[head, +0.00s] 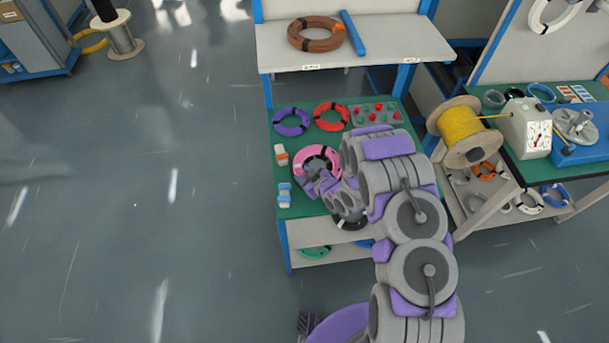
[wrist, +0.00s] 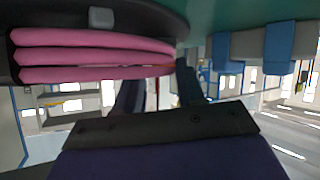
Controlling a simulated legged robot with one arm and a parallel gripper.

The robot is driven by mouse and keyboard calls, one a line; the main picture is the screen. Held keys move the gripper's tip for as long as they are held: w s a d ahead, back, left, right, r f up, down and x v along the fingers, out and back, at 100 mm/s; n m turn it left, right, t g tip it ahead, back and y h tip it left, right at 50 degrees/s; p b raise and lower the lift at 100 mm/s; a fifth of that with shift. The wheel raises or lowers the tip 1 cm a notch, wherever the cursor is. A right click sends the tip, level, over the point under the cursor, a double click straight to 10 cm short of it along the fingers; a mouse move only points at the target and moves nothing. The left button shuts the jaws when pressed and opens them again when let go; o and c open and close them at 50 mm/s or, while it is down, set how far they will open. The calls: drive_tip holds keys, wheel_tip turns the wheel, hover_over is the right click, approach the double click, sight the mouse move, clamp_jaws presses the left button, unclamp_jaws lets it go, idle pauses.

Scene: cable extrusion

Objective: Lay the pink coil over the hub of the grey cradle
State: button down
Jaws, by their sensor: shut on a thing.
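The pink coil (head: 318,154), with dark bands, is at the green table among the other coils. In the wrist view its pink strands (wrist: 90,55) lie stacked at upper left, by the fingers. My gripper (head: 314,180) is shut on the coil's near side; its dark fingers show in the wrist view (wrist: 158,85), though their contact is partly hidden. A dark rounded shape backs the strands; I cannot tell whether it is a support or shadow. A grey round holder with an upright hub (head: 577,121), which looks like the grey cradle, stands on a blue base on the right bench.
A purple coil (head: 291,122), a red coil (head: 331,116) and a grey tray (head: 391,115) share the green table. Small clamps (head: 283,190) stand at its left edge. A yellow cable reel (head: 461,132) and white gauge box (head: 530,127) stand at right.

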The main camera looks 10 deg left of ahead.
drive_tip(key=c, duration=0.6)
unclamp_jaws()
drive_tip(key=shift+r, duration=0.1)
drive_tip(key=shift+r+p, duration=1.8)
drive_tip(key=shift+r, duration=2.15)
